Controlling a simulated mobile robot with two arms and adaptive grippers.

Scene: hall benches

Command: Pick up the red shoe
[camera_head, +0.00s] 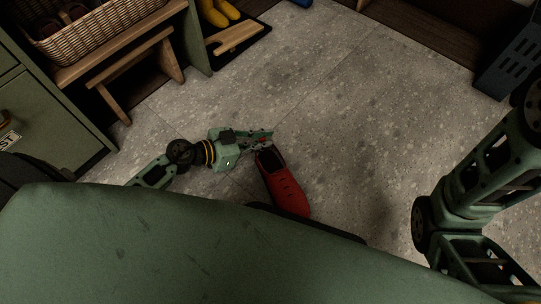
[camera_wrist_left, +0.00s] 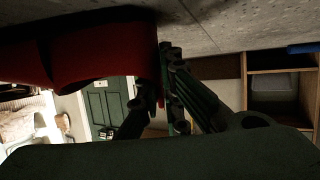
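The red shoe (camera_head: 287,192) is in the middle of the head view, its dark opening toward the back and its toe toward me. My left gripper (camera_head: 263,140) is at the heel end of the shoe. In the left wrist view the shoe (camera_wrist_left: 85,55) fills the upper left, and the fingers of my left gripper (camera_wrist_left: 161,85) are close together on its rim, one on each side. Whether the shoe touches the floor is hard to tell. My right arm shows at the right of the head view; its gripper is out of view.
A wooden bench (camera_head: 118,40) with a wicker basket (camera_head: 97,27) stands at the back left, beside yellow boots (camera_head: 217,11) and a wooden boot jack (camera_head: 236,37) on a dark mat. A blue-grey crate (camera_head: 512,62) stands at the right. The grey floor between is clear.

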